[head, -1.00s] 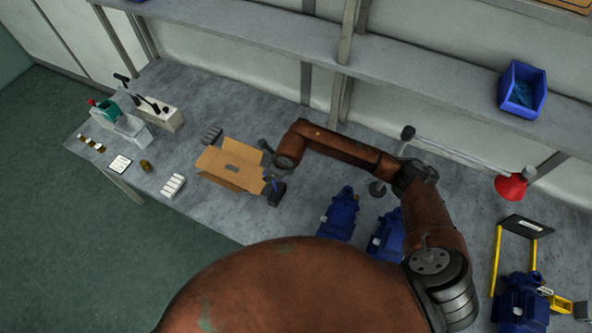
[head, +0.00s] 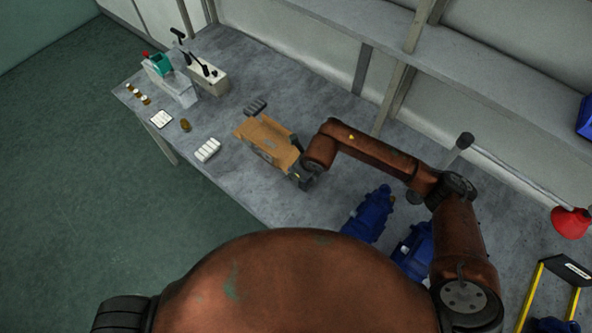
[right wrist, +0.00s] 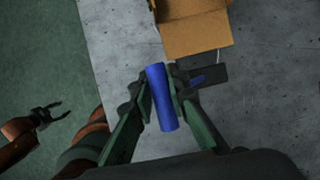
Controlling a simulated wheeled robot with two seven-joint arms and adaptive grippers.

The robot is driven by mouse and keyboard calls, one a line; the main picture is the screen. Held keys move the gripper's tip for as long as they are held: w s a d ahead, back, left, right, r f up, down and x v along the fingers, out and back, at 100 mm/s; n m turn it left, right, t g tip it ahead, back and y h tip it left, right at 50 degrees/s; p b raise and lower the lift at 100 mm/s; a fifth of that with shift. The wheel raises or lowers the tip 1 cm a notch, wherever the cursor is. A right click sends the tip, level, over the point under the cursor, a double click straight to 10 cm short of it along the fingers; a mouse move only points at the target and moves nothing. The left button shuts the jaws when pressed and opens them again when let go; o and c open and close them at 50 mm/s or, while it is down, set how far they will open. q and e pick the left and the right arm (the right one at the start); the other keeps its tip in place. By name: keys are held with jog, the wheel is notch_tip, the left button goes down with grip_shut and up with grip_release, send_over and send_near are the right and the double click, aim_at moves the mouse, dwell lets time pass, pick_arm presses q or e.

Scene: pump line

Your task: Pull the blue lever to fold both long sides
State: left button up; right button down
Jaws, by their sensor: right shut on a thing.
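The brown cardboard carton (head: 268,134) lies on the grey bench, left of my right gripper (head: 303,178). Its near side looks darker and more upright; I cannot tell how far each flap is folded. In the right wrist view, the blue lever's handle (right wrist: 160,97) is between the fingers of my right gripper (right wrist: 160,98), which is shut on it. The carton (right wrist: 193,30) is just beyond, and a dark block (right wrist: 208,73) lies beside the handle. The lever is hidden in the head view. My left gripper (right wrist: 50,113) hangs over the floor, fingers apart and empty.
A red lamp (head: 571,222) is far right.

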jog(key=c, duration=1.8)
grip_release()
jog(key=shift+s, duration=0.1)
jog(key=shift+c, duration=0.2)
jog(key=v, duration=1.2)
jog(key=shift+f, duration=0.1)
